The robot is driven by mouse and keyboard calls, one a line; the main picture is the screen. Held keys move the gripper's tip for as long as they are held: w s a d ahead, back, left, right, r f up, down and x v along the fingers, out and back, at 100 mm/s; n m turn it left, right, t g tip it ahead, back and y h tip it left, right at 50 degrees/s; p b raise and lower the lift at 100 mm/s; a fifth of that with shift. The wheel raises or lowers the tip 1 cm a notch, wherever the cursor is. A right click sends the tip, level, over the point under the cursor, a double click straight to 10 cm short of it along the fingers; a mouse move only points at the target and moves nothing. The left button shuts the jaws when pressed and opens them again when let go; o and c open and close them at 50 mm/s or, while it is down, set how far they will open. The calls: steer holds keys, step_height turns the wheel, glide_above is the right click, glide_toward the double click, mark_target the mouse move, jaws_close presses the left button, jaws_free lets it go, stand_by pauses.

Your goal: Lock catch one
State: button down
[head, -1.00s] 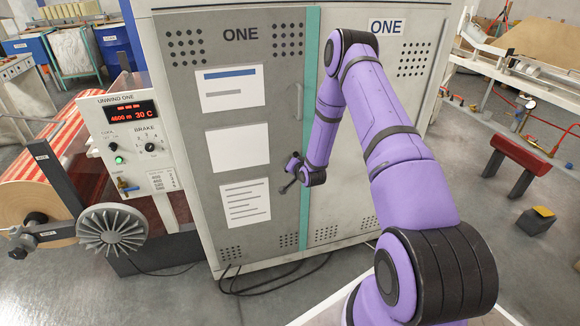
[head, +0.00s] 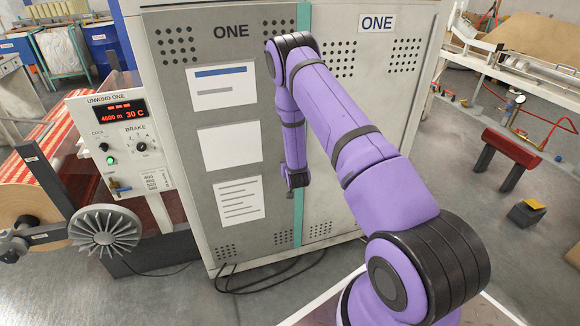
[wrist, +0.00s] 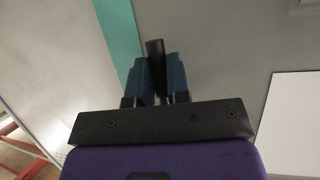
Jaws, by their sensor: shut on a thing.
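The grey cabinet door (head: 228,100) marked ONE stands in front of me, with a teal strip (head: 299,220) along its right edge. In the wrist view, my gripper (wrist: 157,66) has its blue fingers shut on a dark rod-like catch handle (wrist: 155,47) whose end sticks out between the fingertips. The handle lies against the grey door, close beside the teal strip (wrist: 118,30). In the head view my wrist hangs in front of the door's right edge and hides the fingers and the catch. Whether the catch is locked cannot be seen.
The UNWIND ONE panel (head: 124,145) and a grey handwheel (head: 103,232) stand left of the cabinet. Black cables (head: 270,288) lie on the floor at its foot.

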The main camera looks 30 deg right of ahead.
steer(key=shift+d, duration=0.1)
stand_by(0.4)
steer(key=c, duration=1.1)
jaws_free()
steer(key=shift+s, duration=0.1)
steer(key=v, duration=1)
steer(key=shift+s+a, duration=0.25)
steer(key=shift+r, duration=0.1)
